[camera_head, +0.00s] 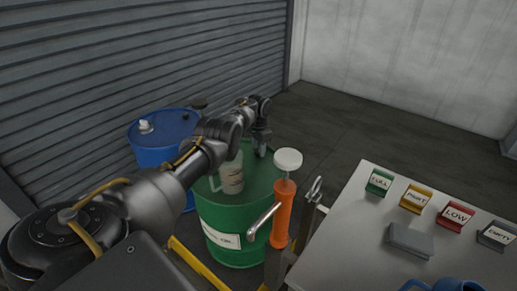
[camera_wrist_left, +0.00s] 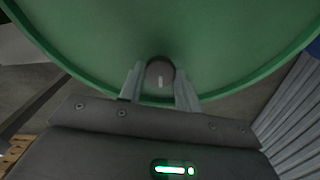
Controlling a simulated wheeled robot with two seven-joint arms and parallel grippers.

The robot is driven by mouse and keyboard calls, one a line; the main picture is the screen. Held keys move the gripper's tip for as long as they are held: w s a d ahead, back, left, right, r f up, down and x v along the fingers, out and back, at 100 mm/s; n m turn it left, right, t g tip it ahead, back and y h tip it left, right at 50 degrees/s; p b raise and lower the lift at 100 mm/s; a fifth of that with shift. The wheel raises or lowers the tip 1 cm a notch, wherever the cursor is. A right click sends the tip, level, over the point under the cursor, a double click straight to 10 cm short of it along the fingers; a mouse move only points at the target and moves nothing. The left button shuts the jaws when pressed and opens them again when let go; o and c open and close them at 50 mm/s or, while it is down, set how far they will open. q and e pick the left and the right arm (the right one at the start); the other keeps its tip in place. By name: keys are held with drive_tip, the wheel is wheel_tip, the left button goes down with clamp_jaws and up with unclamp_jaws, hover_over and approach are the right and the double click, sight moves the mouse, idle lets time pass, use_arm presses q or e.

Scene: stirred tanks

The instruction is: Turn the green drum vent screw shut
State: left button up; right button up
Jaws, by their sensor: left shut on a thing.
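The green drum (camera_head: 236,205) stands upright with a white label on its side, left of the grey table. Its green top fills the upper part of the left wrist view (camera_wrist_left: 220,40). My left gripper (camera_head: 261,148) reaches over the drum and points down at the far edge of its top. In the left wrist view its two fingers (camera_wrist_left: 160,85) are shut on the vent screw (camera_wrist_left: 160,72), a dark round knob with a pale mark, close to the drum's rim. In the head view the screw is hidden by the gripper. My right gripper is not seen.
A measuring jug (camera_head: 232,178) stands on the drum top, near my left arm. An orange hand pump (camera_head: 282,215) with a white knob rises at the drum's right. A blue drum (camera_head: 160,152) stands behind. The grey table (camera_head: 350,225) holds several coloured label blocks.

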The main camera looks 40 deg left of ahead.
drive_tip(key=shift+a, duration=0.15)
use_arm(q)
drive_tip(key=o, duration=0.9)
drive_tip(key=shift+o, duration=0.3)
wheel_tip(320, 180, up, 6)
drive_tip(key=p, duration=0.3)
drive_tip(key=shift+r+p, duration=0.15)
drive_tip(key=shift+p, duration=0.15)
wheel_tip(320, 180, up, 4)
drive_tip(key=shift+r+p, duration=0.25)
drive_tip(key=shift+p, duration=0.1)
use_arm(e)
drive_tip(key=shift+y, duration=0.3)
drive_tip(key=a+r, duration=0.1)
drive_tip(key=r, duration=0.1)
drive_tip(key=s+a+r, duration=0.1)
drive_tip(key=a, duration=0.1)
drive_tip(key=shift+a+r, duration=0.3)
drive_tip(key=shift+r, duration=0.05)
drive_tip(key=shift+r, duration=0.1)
